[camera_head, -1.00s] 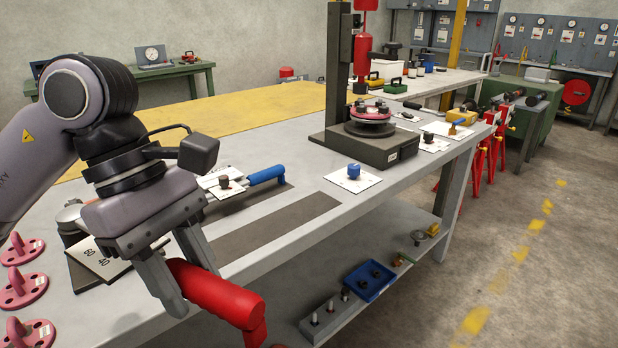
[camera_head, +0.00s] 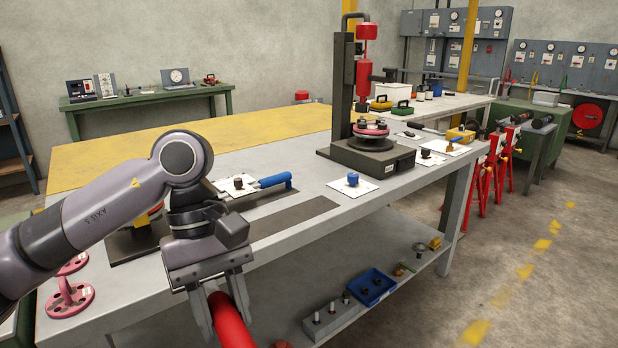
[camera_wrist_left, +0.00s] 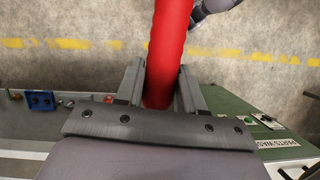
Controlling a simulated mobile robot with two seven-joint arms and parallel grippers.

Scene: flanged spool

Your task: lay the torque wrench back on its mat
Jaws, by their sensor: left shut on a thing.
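My left gripper (camera_head: 222,318) is shut on the red handle of the torque wrench (camera_head: 237,334), in front of the near table edge. The handle runs out of the bottom of the head view. In the left wrist view the red handle (camera_wrist_left: 168,50) passes between the two fingers over the floor; the wrench's far end is out of frame. A bare dark grey mat strip (camera_head: 292,216) lies on the table near its front edge, apart from the wrench. My right gripper is not in view.
A blue-handled tool (camera_head: 262,184) lies on another strip behind the bare one. A white card with a blue knob (camera_head: 352,182), a black press stand (camera_head: 365,155) and pink flanged parts (camera_head: 70,297) stand on the table. A lower shelf holds a blue tray (camera_head: 371,287).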

